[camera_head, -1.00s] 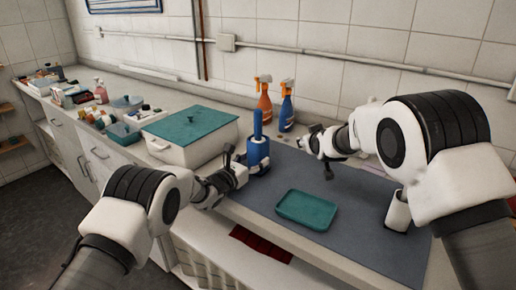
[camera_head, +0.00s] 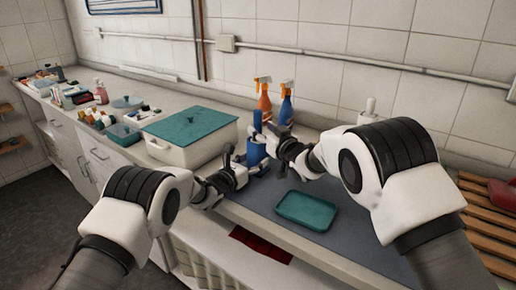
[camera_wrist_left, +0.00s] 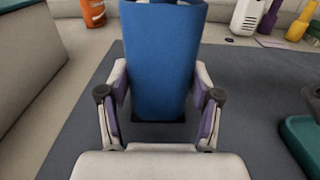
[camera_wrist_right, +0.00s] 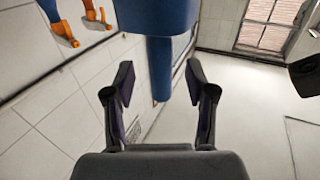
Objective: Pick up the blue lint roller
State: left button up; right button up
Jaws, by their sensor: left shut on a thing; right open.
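The blue lint roller (camera_head: 257,153) stands upright at the left end of the grey mat, its handle (camera_head: 257,120) pointing up. My left gripper (camera_head: 240,165) is shut on its wide lower body, with one finger on each side of the blue roller (camera_wrist_left: 160,60) in the left wrist view. My right gripper (camera_head: 276,138) is open close to the upper part of the roller. In the right wrist view the blue handle (camera_wrist_right: 160,70) shows between the spread fingers, with a gap on both sides. The right hand partly hides the roller in the head view.
A green tray (camera_head: 306,210) lies on the grey mat (camera_head: 255,198). A white box with a teal lid (camera_head: 190,127) stands left of the roller. Orange (camera_head: 264,103) and blue (camera_head: 287,105) spray bottles stand behind, near the wall. A white bottle (camera_head: 366,112) stands at the back right.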

aim_at(260, 127)
jog(key=shift+x, duration=1.55)
grip_shut()
jog(key=shift+r, duration=0.1)
notch_tip(260, 127, up, 18)
pick_arm(q)
jog(key=o, duration=1.4)
jog(key=shift+c, duration=0.2)
